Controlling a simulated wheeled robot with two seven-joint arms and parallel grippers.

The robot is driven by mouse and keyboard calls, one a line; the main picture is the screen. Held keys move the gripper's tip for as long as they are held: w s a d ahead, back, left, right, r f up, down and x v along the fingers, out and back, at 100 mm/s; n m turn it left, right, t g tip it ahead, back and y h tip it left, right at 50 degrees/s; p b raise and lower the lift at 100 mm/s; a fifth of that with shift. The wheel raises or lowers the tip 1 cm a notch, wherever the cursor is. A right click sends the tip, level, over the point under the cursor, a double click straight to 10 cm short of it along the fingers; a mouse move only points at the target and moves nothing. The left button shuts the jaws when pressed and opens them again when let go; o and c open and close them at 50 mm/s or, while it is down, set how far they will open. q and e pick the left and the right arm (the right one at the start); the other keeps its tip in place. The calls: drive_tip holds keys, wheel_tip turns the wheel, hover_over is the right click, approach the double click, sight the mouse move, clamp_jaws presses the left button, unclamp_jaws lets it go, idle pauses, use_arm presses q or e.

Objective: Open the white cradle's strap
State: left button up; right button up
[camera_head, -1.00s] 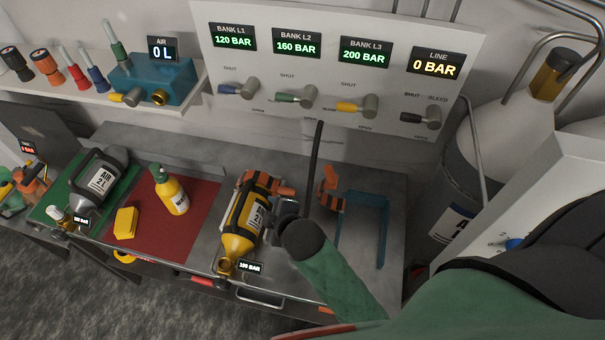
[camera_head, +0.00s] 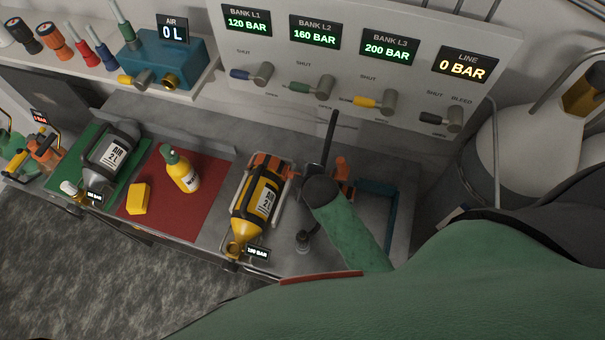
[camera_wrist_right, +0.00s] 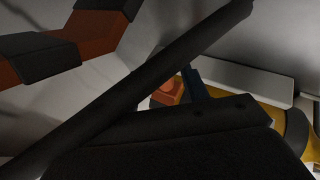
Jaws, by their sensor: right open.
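The white cradle (camera_head: 284,198) holds a yellow cylinder (camera_head: 246,225) with a black sleeve and label, lying on the bench. An orange strap (camera_head: 262,160) crosses the cylinder's far end; whether it is fastened is unclear. My right gripper (camera_head: 306,237) is open, just right of the cradle, mostly hidden under my dark cuff and green sleeve. The right wrist view shows a dark bar across it, an orange part (camera_wrist_right: 168,90), and the yellow cylinder (camera_wrist_right: 292,128) beside a pale cradle edge (camera_wrist_right: 238,78). My left gripper is out of view.
A blue cradle (camera_head: 389,222) with an orange and black strap (camera_head: 341,172) stands to the right. A red mat (camera_head: 150,205) with a yellow bottle (camera_head: 181,172) and yellow block (camera_head: 139,199) lies left. The valve panel (camera_head: 290,58) rises behind.

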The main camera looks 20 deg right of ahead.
drive_tip(key=shift+w+a+f, duration=0.15)
drive_tip(key=shift+f, duration=0.1)
drive_tip(key=shift+f, duration=0.1)
clamp_jaws()
drive_tip(key=shift+w, duration=0.2)
